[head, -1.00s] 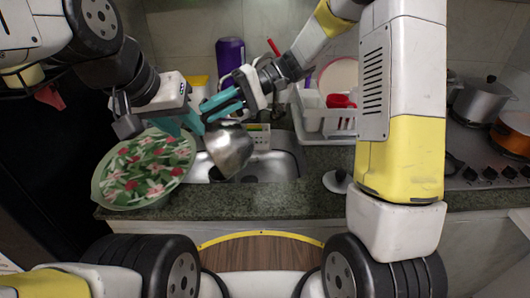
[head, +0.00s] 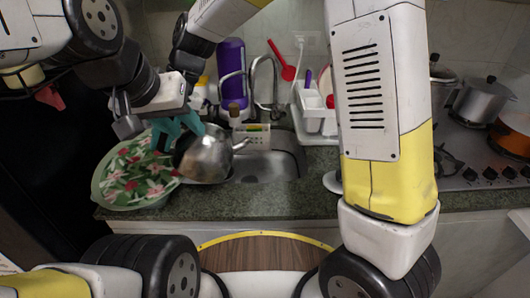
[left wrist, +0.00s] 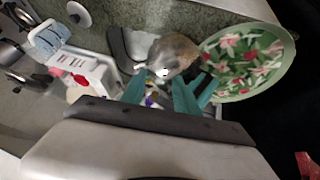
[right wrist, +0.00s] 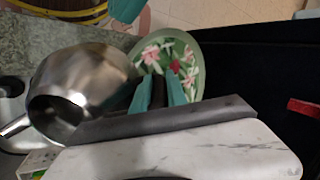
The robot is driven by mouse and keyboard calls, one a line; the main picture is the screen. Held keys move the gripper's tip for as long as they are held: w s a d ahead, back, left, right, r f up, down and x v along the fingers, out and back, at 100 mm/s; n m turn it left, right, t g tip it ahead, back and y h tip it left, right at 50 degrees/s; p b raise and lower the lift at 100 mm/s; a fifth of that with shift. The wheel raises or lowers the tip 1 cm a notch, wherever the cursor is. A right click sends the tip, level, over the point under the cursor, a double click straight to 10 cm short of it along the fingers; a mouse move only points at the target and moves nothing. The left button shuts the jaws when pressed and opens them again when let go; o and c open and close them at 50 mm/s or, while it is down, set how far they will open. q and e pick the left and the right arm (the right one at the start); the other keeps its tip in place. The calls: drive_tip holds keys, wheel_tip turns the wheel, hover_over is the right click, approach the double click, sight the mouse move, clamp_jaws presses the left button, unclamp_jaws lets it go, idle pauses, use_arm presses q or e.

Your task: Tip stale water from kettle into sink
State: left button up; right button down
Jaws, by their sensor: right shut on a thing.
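The shiny metal kettle (head: 208,158) is in the air over the left side of the sink (head: 272,166), its spout pointing right. It looks tilted, and I see no water coming out. My right gripper (right wrist: 158,92) is shut on a dark part beside the kettle (right wrist: 85,75), seemingly its handle; in the head view its fingers are mostly hidden behind my left gripper. My left gripper (head: 176,130) is open and empty, close beside the kettle at upper left. In the left wrist view the kettle (left wrist: 175,52) lies just beyond the open left fingers (left wrist: 162,93).
A green floral bowl (head: 135,180) stands on the counter left of the sink, very close to the kettle. Behind are a faucet (head: 270,85), a purple bottle (head: 231,70) and a white dish rack (head: 315,118). A stove with pots (head: 482,100) is at right.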

drive_tip(key=shift+s+a+f+t+h, duration=1.2)
drive_tip(key=shift+a+f+h, duration=0.75)
drive_tip(key=shift+a+h, duration=0.55)
wheel_tip(320, 180, up, 5)
drive_tip(key=shift+f, duration=0.1)
